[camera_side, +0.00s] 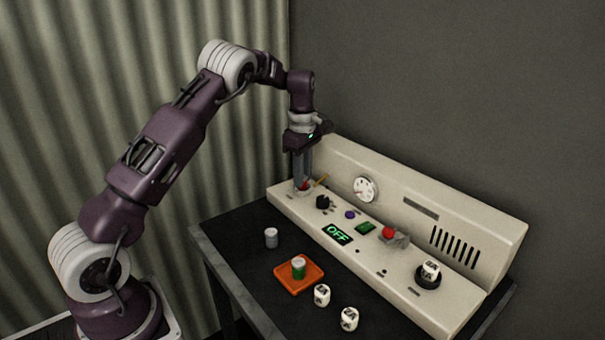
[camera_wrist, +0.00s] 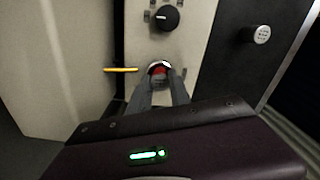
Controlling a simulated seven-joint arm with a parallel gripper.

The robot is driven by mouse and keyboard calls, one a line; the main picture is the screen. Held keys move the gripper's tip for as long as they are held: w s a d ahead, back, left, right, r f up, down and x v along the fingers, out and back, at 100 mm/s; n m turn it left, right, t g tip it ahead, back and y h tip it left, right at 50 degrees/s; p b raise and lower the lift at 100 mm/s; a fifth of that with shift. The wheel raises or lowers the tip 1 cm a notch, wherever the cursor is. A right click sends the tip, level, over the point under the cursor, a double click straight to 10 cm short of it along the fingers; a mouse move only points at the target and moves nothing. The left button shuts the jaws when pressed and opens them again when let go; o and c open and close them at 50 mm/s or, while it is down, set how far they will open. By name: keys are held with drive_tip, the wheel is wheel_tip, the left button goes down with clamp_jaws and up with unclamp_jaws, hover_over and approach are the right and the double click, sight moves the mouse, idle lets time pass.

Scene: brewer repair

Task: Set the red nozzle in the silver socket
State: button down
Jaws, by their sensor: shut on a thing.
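The red nozzle (camera_wrist: 157,70) is between the fingertips of my gripper (camera_wrist: 160,78) in the wrist view. My gripper is shut on it. A bright silver rim, the silver socket (camera_wrist: 160,63), shows around the nozzle's far edge. The nozzle is at or just above the socket; I cannot tell how deep it sits. In the side view my gripper (camera_side: 302,184) points straight down at the left end of the cream console, and a bit of red (camera_side: 304,186) shows at its fingertips. The fingers hide most of the socket there.
A yellow lever (camera_wrist: 121,70) sticks out just left of the nozzle. A black knob (camera_wrist: 165,18) lies beyond it. In the side view, a red-topped switch (camera_side: 389,232) is further right on the console. An orange tray (camera_side: 284,282) and small cylinders stand on the dark table.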

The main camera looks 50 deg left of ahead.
drive_tip(key=shift+f, duration=0.15)
drive_tip(key=c, duration=1.1)
unclamp_jaws()
drive_tip(key=o, duration=0.4)
drive_tip(key=shift+r, duration=4.05)
